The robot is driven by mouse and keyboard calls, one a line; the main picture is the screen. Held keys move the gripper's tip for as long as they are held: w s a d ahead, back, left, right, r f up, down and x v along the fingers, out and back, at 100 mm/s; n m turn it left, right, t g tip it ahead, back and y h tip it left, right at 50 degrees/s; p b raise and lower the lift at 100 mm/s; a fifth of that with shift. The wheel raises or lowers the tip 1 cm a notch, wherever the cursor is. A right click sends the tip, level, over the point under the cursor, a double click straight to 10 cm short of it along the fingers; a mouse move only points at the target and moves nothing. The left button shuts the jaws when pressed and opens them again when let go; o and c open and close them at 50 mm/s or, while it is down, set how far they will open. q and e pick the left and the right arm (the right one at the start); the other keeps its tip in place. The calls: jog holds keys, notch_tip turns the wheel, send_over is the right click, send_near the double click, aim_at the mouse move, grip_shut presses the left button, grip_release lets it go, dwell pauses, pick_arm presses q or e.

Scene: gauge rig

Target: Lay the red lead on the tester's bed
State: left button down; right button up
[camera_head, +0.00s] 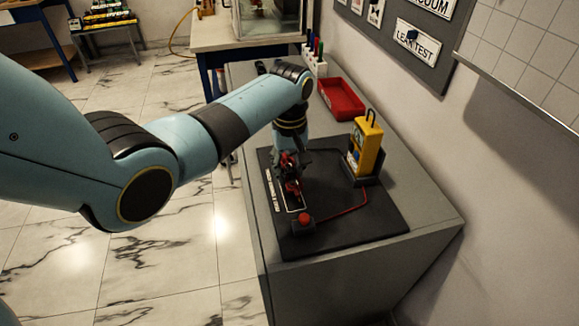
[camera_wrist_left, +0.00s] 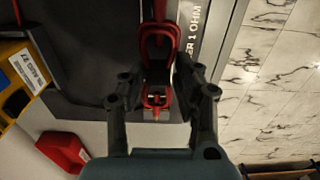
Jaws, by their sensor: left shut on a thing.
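The red lead (camera_head: 293,187) is a red clip with a handle loop, held in my left gripper (camera_head: 288,168) low over the black board (camera_head: 350,228). In the left wrist view the lead (camera_wrist_left: 158,45) lies between the two dark fingers of my left gripper (camera_wrist_left: 158,85), which are shut on it. A pale-outlined strip on the board lies under the gripper, partly hidden; I cannot tell whether the lead touches it. The yellow tester (camera_head: 368,146) stands upright at the board's back right, and also shows in the left wrist view (camera_wrist_left: 18,75). My right gripper is out of view.
A red knob-like piece (camera_head: 305,219) sits at the strip's near end, with a red wire running to the tester. A red bin (camera_head: 341,99) and a pen holder (camera_head: 315,62) stand farther back. The wall bounds the right side. The grey bench's near right is clear.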

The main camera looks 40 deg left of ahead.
pick_arm(q)
jog(key=shift+f, duration=0.2)
jog(key=shift+f+b, duration=1.25)
jog(key=shift+f, duration=0.7)
jog(key=c, duration=0.9)
grip_release()
jog(key=shift+o, duration=0.5)
jog(key=o, duration=0.4)
